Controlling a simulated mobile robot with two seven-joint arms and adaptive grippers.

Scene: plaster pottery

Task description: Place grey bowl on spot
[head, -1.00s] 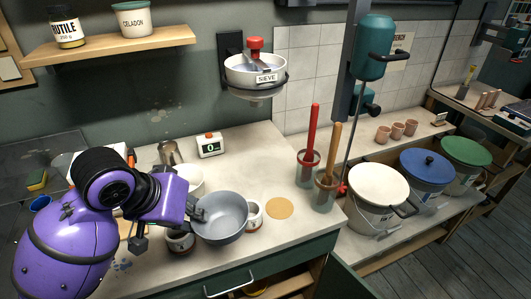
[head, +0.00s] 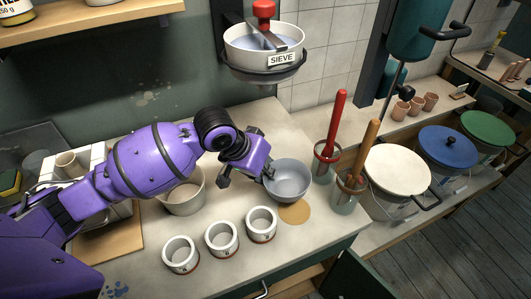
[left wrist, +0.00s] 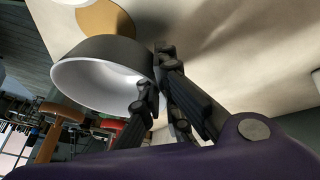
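The grey bowl (head: 288,183) is above the counter in the head view, just behind and partly over the round tan spot (head: 294,211). My left gripper (head: 268,174) is at the bowl's left side. In the left wrist view the bowl (left wrist: 100,72) is tilted in the picture, and the fingers of the left gripper (left wrist: 155,88) are closed on its rim, one finger inside and one outside. Part of the tan spot (left wrist: 108,18) shows beyond the bowl. My right gripper is not in view.
Three white cups (head: 222,239) stand in a row at the counter's front. A white bucket (head: 183,192) is under my left arm. Jars with a red-handled tool (head: 335,125) and a wooden-handled tool (head: 361,155) stand right of the bowl. The sieve (head: 265,45) hangs above.

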